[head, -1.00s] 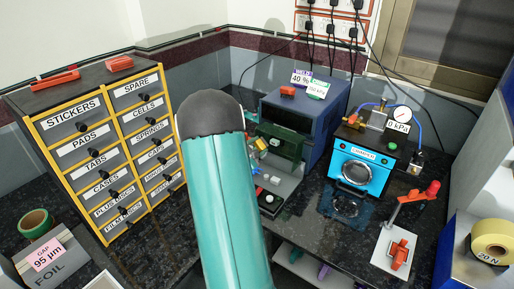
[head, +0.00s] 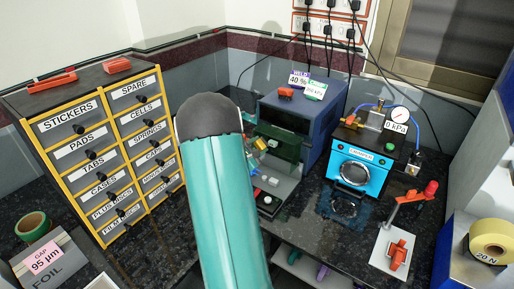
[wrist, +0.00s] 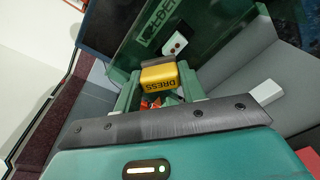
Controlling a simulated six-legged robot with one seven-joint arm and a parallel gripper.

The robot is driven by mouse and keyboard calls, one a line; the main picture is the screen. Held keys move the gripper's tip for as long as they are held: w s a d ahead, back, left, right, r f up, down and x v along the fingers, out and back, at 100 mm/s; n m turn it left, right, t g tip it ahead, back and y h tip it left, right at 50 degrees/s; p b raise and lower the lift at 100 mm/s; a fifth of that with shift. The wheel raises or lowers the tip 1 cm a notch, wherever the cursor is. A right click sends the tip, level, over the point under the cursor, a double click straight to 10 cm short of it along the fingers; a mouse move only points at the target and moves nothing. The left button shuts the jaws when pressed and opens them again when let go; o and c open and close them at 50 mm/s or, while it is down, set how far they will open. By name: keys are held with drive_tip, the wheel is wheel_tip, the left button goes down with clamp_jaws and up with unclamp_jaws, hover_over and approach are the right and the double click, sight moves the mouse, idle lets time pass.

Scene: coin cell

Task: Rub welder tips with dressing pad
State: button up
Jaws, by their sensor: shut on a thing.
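In the wrist view, my gripper (wrist: 158,88) is shut on the yellow dressing pad (wrist: 158,76) marked DRESS. The pad is in front of the green welder head (wrist: 165,35), whose lettering is partly visible. The welder tips cannot be made out; the pad and gripper cover that area, so contact cannot be judged. In the head view, the welder (head: 308,108) is a dark blue box with a green front part (head: 278,144). A small yellow patch there, likely the pad (head: 260,144), shows beside my teal arm, which hides most of the gripper.
A labelled drawer cabinet (head: 105,150) stands left of my arm. A blue crimper (head: 358,172) with a gauge stands right of the welder. A red-handled stand (head: 398,250) is at front right. A white block (wrist: 267,91) lies right of the pad.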

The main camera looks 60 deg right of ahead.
drive_tip(key=shift+d, duration=0.25)
drive_tip(key=shift+s, duration=0.1)
drive_tip(key=s, duration=0.6)
drive_tip(key=shift+a, duration=0.4)
drive_tip(key=shift+w, duration=0.2)
drive_tip(key=shift+w+d, duration=0.15)
drive_tip(key=shift+w, duration=0.8)
drive_tip(key=shift+w+d, duration=0.2)
drive_tip(key=shift+w, duration=0.8)
drive_tip(key=shift+w+d, duration=0.15)
drive_tip(key=shift+w, duration=0.8)
